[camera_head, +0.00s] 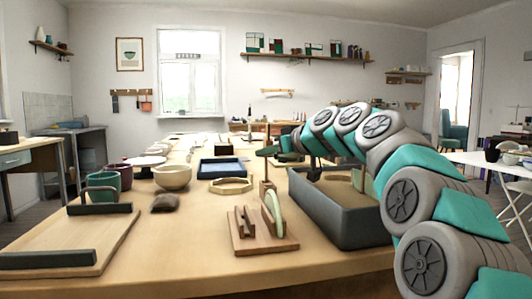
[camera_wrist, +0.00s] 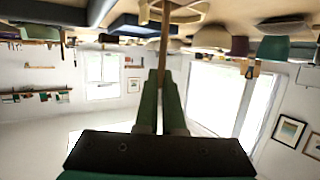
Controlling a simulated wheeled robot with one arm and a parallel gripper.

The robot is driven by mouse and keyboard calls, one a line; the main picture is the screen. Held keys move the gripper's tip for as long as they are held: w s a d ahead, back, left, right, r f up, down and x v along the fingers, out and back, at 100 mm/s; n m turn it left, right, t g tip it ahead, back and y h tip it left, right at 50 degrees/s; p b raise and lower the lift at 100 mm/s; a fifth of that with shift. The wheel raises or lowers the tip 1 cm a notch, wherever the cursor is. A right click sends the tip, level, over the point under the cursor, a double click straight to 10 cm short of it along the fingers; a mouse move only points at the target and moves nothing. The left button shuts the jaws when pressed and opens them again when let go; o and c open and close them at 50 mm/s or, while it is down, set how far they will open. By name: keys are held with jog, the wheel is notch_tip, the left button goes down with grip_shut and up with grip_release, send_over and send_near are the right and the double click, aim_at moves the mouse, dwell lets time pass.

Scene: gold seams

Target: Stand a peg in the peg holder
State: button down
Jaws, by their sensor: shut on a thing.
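My gripper (camera_head: 268,151), with green fingers, is over the middle of the table, left of the grey bin. It is shut on a thin wooden peg (camera_head: 267,172), which hangs roughly upright below the fingers. In the wrist view the peg (camera_wrist: 165,40) runs out from between the two fingertips (camera_wrist: 160,74). A wooden stand (camera_head: 264,243) with upright slats and a pale green curved piece is nearer the front edge; I cannot tell for sure that it is the peg holder. The peg's lower end is near the stand's top in the picture; whether they touch is unclear.
A deep grey bin (camera_head: 345,227) stands right of the stand. An octagonal wooden frame (camera_head: 231,185), a blue tray (camera_head: 221,168) and a bowl (camera_head: 173,177) lie behind and left. A board with dark bars (camera_head: 75,240) is at the front left. Bare tabletop (camera_head: 185,240) lies between.

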jog(key=shift+r, duration=0.1)
dwell(0.4)
jog(key=shift+r+p, duration=1.9)
jog(key=shift+r, duration=1)
jog(key=shift+f, duration=0.15)
jog(key=shift+f+b, duration=1.6)
jog(key=shift+b, duration=0.2)
jog(key=shift+f+b, duration=1.3)
jog(key=shift+b, duration=0.3)
dwell(0.7)
jog(key=c, duration=1)
grip_release()
